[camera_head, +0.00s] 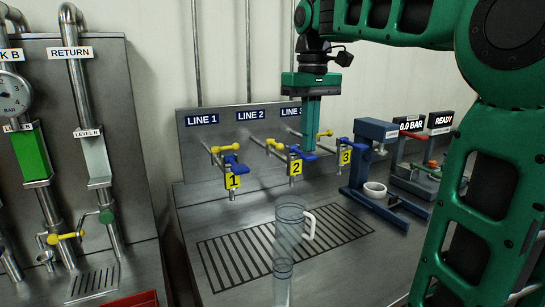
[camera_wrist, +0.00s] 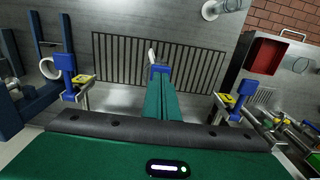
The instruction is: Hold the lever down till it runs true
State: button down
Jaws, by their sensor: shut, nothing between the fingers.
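Three taps with blue levers stand in a row: tap 1 (camera_head: 233,181), tap 2 (camera_head: 296,167) and tap 3 (camera_head: 345,156). My gripper (camera_head: 309,149) is shut and empty, pointing down at tap 2's blue lever (camera_head: 304,155). In the wrist view my green fingers (camera_wrist: 159,82) end at that blue lever (camera_wrist: 159,71); touching or just above, I cannot tell. The fingers hide most of tap 2. A clear jug (camera_head: 289,225) with a white handle stands in front of tap 2 on the drain grate (camera_head: 235,262). I see no stream from tap 2.
Left is a panel with a RETURN pipe (camera_head: 80,95), a gauge and a green level strip (camera_head: 31,155). Right are a blue stand with a white cup (camera_head: 374,190) and displays reading 0.0 BAR (camera_head: 411,125) and READY (camera_head: 440,121). A red tray (camera_wrist: 266,56) shows in the wrist view.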

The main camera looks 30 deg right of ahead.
jog(key=shift+f, duration=0.1)
dwell(0.3)
jog(key=shift+f, duration=1.3)
jog(key=shift+r, duration=0.1)
dwell(2.1)
jog(key=shift+r, duration=2.35)
